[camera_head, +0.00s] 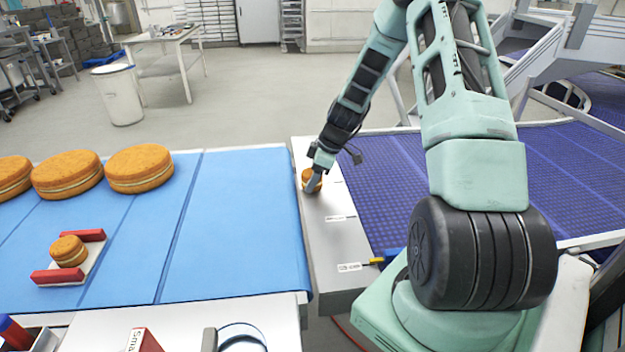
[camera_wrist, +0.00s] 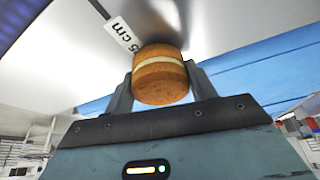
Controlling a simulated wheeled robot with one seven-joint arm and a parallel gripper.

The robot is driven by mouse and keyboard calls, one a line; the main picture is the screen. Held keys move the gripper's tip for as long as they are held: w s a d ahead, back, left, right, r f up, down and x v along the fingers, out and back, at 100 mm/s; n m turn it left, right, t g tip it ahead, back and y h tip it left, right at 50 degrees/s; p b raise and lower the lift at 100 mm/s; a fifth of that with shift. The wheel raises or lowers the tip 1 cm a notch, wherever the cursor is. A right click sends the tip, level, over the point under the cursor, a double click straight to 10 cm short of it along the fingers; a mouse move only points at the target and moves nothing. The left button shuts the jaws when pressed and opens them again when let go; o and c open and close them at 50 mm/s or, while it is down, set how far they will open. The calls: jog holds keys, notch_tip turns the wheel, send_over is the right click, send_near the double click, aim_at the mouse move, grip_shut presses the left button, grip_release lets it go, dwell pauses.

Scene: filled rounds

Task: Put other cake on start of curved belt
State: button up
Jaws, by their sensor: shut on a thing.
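A small sandwich cake with a cream layer is held between my gripper's fingers; this held cake (camera_head: 307,176) also fills the middle of the wrist view (camera_wrist: 160,75). My gripper (camera_head: 312,184) is shut on it, with one finger on each side in the wrist view (camera_wrist: 159,84). The cake is over the grey metal strip (camera_head: 335,245) between the blue belt and the purple belt (camera_head: 395,190); I cannot tell whether it touches the strip. Another small cake (camera_head: 69,250) sits on a white holder with red ends on the blue belt (camera_head: 245,220).
Three large cakes (camera_head: 139,168) stand in a row at the left on the blue belt. The right part of that belt is clear. White labels (camera_head: 340,218) mark the metal strip. Purple belting with a raised light frame (camera_head: 560,45) is at the back right.

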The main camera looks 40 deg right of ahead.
notch_tip(320, 180, up, 10)
jog(key=shift+f+b, duration=0.2)
jog(key=shift+b, duration=0.6)
jog(key=s+d+f+m+t+h+b, duration=0.1)
jog(key=s+d+m+h+b, duration=0.15)
jog(key=s+d+m, duration=0.85)
jog(key=m+g+h, duration=0.1)
jog(key=m+h, duration=0.3)
jog(key=m, duration=0.2)
send_over(410, 182)
jog(key=s+a, duration=0.1)
notch_tip(410, 182, down, 9)
jog(key=shift+r+b, duration=0.1)
jog(key=shift+b, duration=1.1)
jog(key=shift+f, duration=0.2)
jog(key=o, duration=0.7)
jog(key=shift+r, duration=0.1)
